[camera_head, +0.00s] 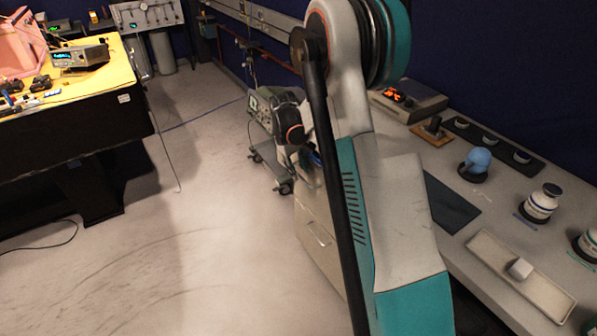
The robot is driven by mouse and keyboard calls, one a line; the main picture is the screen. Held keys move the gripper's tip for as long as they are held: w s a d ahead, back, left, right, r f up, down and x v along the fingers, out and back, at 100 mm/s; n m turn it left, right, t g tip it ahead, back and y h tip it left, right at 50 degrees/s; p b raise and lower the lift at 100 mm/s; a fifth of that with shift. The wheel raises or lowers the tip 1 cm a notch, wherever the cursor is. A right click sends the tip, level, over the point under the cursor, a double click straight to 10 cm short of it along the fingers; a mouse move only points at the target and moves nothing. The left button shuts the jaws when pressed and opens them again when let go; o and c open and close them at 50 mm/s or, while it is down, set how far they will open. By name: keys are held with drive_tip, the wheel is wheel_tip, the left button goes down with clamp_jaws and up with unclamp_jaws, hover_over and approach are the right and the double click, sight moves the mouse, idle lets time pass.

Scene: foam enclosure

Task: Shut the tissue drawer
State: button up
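A beige drawer unit (316,248) stands below the bench, left of my arm. Its front shows a drawer with a pale handle, and its upper part is mostly hidden behind my arm. I cannot tell which drawer is the tissue drawer or how far any drawer is open. My wrist, with an orange ring, is above the unit's upper end. My gripper (309,158) seems to be just below the wrist, close to the top of the unit, beside a small blue patch. Its fingers are too small and hidden to read, and contact with the unit cannot be made out.
The bench (402,140) on the right holds a blue rounded object (478,160), jars (541,203) and a tray (490,250) with a white block. A wheeled cart (268,165) stands behind the unit. A yellow-topped table (110,75) is at left. The floor between is mostly clear, with cables.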

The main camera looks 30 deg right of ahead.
wheel_tip(320, 180, up, 10)
drive_tip(key=a, duration=0.1)
drive_tip(key=shift+a, duration=0.4)
drive_tip(key=shift+f, duration=0.15)
drive_tip(key=s+a+r+t, duration=0.3)
drive_tip(key=s+a+r, duration=0.9)
drive_tip(key=r, duration=0.1)
drive_tip(key=s+a+t+y, duration=0.1)
drive_tip(key=s+a, duration=0.3)
drive_tip(key=s, duration=0.4)
drive_tip(key=s+a+f+t+y, duration=0.1)
drive_tip(key=s+a+t, duration=0.2)
drive_tip(key=s, duration=0.6)
drive_tip(key=shift+a, duration=0.8)
